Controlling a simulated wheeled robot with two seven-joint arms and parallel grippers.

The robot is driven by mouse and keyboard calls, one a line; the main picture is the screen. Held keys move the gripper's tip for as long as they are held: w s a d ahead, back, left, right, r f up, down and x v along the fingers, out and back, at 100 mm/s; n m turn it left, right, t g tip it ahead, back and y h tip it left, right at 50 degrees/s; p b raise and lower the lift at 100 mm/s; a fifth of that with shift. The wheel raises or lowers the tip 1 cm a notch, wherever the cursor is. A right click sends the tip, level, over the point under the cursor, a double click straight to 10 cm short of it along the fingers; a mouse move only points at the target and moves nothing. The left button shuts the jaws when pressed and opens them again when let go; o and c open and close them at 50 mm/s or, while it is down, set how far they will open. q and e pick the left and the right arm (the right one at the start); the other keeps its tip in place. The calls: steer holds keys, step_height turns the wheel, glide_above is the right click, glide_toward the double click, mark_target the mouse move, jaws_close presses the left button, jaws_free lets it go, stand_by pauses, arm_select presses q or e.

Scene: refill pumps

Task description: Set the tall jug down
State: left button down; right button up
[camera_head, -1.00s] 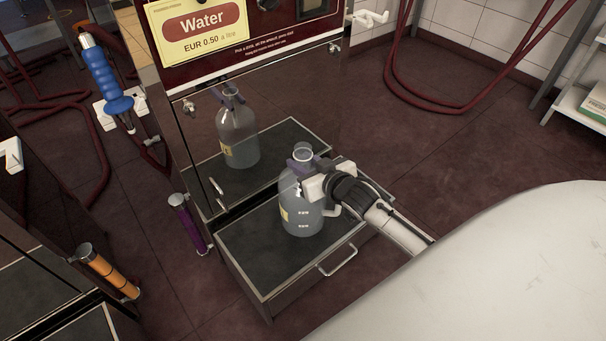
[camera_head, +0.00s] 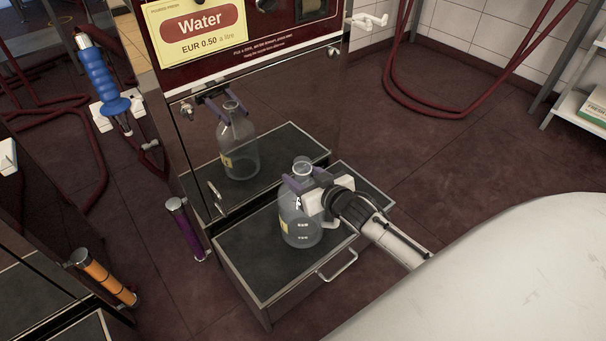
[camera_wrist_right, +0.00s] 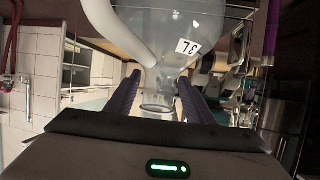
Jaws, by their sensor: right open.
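The tall jug (camera_head: 301,233) is clear with a yellow label, and stands upright on the dark pull-out tray (camera_head: 250,262) below the water machine. My right gripper (camera_head: 306,181) is open, with its purple fingers on either side of the jug's neck. In the right wrist view the jug (camera_wrist_right: 190,30) shows upside down. Its neck lies between the spread fingers (camera_wrist_right: 157,97), with gaps at both sides. My left gripper is not in view.
The machine's shiny front mirrors the jug and gripper. A tray handle (camera_head: 338,266) sticks out in front. Red hoses (camera_head: 440,112) hang behind. Floor at right is clear.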

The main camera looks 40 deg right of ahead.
steer(key=shift+s+r, duration=0.1)
steer(key=shift+r, duration=0.1)
steer(key=d+p+v, duration=0.1)
steer(key=p+v, duration=0.3)
steer(key=v, duration=0.7)
steer(key=s+a+f+n+g+y, duration=0.1)
steer(key=s+a+f+g+y, duration=0.1)
steer(key=s+a, duration=0.7)
steer(key=s+a+f+n+g+y, duration=0.25)
steer(key=s+a, duration=0.45)
steer(key=a, duration=0.4)
arm_select(q)
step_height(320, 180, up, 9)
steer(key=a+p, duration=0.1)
steer(key=p, duration=1)
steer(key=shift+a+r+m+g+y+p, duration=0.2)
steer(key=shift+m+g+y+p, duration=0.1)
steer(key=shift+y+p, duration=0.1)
arm_select(e)
step_height(320, 180, up, 7)
steer(key=shift+d+h, duration=0.35)
steer(key=shift+h, duration=0.1)
steer(key=shift+s+f+m+g, duration=0.1)
steer(key=shift+m+g, duration=0.15)
